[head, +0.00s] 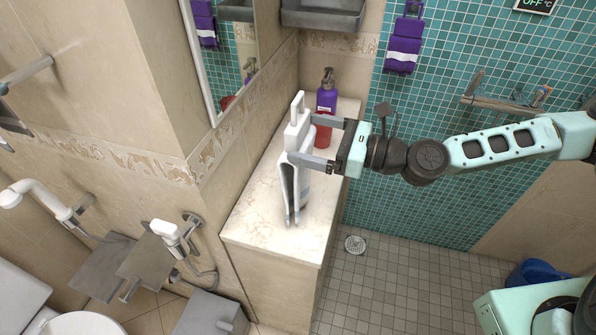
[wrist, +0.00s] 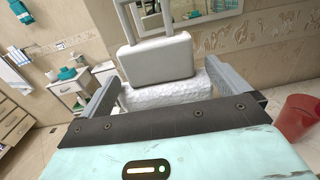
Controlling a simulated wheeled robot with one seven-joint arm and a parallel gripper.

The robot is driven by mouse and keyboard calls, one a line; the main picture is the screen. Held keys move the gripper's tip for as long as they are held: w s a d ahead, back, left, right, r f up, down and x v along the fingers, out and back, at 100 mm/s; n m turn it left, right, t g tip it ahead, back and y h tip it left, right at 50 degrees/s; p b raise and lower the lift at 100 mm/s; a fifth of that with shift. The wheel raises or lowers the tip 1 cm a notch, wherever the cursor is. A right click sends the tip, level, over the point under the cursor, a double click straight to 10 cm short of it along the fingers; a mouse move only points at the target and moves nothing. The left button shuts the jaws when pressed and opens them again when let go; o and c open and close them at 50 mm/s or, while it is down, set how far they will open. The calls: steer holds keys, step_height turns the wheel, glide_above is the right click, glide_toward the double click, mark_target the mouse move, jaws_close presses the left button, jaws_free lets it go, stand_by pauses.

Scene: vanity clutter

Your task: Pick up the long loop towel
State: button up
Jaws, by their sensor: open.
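A white towel-like piece (head: 291,185) with a tall loop handle (head: 297,105) stands or hangs over the stone counter, its two long ends reaching down close to the top. In the wrist view, its smooth upper block (wrist: 160,58) and white textured cloth (wrist: 165,92) show between the fingers. My gripper (head: 306,140) reaches in from the right, open, with one finger on each side of it. The wrist view also shows my gripper (wrist: 167,86) open around it. I cannot tell whether the fingers touch it. A purple towel (head: 403,50) hangs by a loop on the teal wall.
A purple pump bottle (head: 327,92) and a red container (head: 323,133) stand behind my gripper on the counter (head: 265,215). A mirror (head: 228,45) and tiled wall bound the left side. The counter's front part is clear.

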steer(key=p+x, duration=0.2)
steer(key=x, duration=0.2)
steer(key=shift+a+r, duration=0.1)
steer(key=shift+a, duration=0.1)
steer(key=shift+w+a, duration=0.15)
steer(key=shift+a, duration=0.1)
